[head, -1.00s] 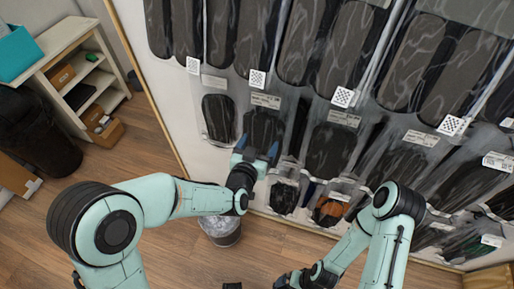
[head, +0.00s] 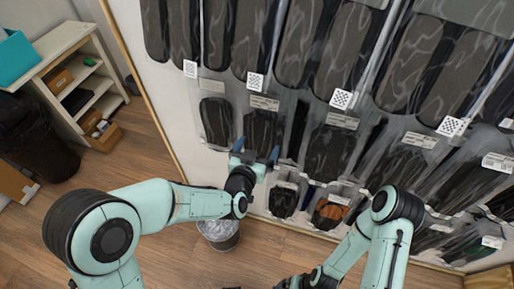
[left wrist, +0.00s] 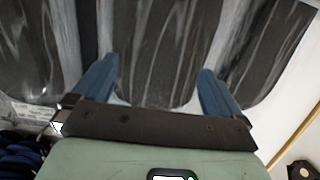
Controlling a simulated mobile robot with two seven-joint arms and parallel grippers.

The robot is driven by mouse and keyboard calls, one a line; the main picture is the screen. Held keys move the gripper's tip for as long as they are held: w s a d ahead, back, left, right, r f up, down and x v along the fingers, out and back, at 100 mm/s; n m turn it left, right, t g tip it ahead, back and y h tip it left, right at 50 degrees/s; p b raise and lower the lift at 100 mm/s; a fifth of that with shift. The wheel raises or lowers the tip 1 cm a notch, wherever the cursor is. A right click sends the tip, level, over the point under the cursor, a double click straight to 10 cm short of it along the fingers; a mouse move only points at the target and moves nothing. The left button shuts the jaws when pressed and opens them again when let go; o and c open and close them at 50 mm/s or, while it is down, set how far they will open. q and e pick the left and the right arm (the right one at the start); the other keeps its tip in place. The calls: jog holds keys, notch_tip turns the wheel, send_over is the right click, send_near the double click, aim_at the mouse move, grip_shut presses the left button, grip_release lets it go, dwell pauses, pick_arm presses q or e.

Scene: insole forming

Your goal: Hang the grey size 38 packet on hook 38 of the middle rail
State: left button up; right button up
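Grey packets hang in rows on the wall rack. One dark grey packet (head: 263,128) hangs in the middle row, just above my left gripper (head: 256,154). Its label (head: 264,102) is too small to read, so I cannot confirm its size. In the left wrist view my left gripper (left wrist: 155,85) is open, its two blue fingers wide apart with nothing clamped between them. The lower end of a grey packet (left wrist: 160,70) shows beyond and between the fingers. My right gripper (head: 292,284) is low at the bottom edge, partly cut off, its fingers unclear.
A smaller grey packet (head: 217,122) hangs to the left, and a wider one (head: 330,150) to the right. Smaller packets, one with orange (head: 328,212), hang below. A bin (head: 219,235) stands on the floor. A white shelf (head: 75,80) stands at the left.

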pick_arm(q)
jog(key=shift+s, duration=0.15)
jog(key=b+v, duration=0.6)
jog(key=v, duration=0.7)
jog(key=shift+a, duration=0.1)
